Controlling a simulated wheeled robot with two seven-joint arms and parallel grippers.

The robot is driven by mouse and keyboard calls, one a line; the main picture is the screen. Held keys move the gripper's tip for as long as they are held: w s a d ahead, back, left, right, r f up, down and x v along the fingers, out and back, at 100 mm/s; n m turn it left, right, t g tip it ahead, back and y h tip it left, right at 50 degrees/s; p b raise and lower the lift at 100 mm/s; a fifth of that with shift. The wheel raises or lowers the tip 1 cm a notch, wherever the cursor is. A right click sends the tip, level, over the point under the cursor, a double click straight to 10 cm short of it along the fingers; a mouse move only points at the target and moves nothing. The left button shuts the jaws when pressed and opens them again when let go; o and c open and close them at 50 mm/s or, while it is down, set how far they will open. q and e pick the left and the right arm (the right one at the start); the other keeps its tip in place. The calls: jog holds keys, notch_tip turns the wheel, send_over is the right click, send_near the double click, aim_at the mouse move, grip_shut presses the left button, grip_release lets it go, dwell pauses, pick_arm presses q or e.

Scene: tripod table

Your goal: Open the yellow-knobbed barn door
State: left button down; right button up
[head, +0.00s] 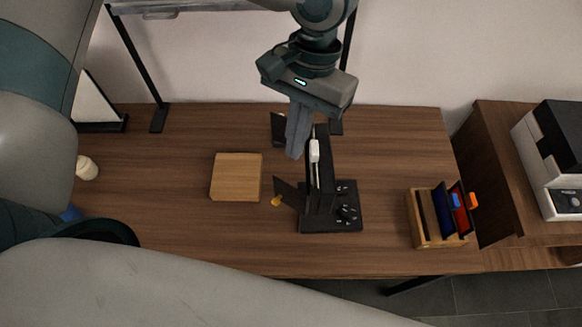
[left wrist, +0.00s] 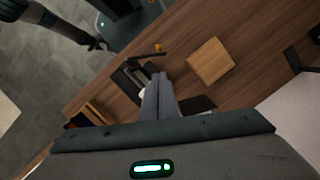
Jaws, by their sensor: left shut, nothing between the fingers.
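A black fixture (head: 330,219) with a small white lever in a tall slotted plate stands on the wooden table. A dark door flap (head: 289,192) sticks out at its front left, swung away from the body, with a yellow knob (head: 277,201) at its outer end. The knob also shows in the left wrist view (left wrist: 158,47). A second dark flap (head: 278,126) sits at the back, partly hidden by my left gripper (head: 295,154). That gripper is shut and empty, pointing down above the fixture's left side, apart from the yellow knob. My right gripper is not seen.
A square wooden board (head: 236,177) lies left of the fixture. A wooden holder (head: 417,221) with blue and red pieces stands at the right. A white jar (head: 87,168) is at the left. A black frame stands at the back. Bare table lies between board and fixture.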

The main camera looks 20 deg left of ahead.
aim_at(287, 201)
pick_arm(q)
jog(key=shift+s, duration=0.1)
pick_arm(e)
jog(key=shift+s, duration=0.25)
pick_arm(q)
jog(key=p+x, duration=0.1)
jog(key=x, duration=0.9)
jog(key=shift+p, duration=0.4)
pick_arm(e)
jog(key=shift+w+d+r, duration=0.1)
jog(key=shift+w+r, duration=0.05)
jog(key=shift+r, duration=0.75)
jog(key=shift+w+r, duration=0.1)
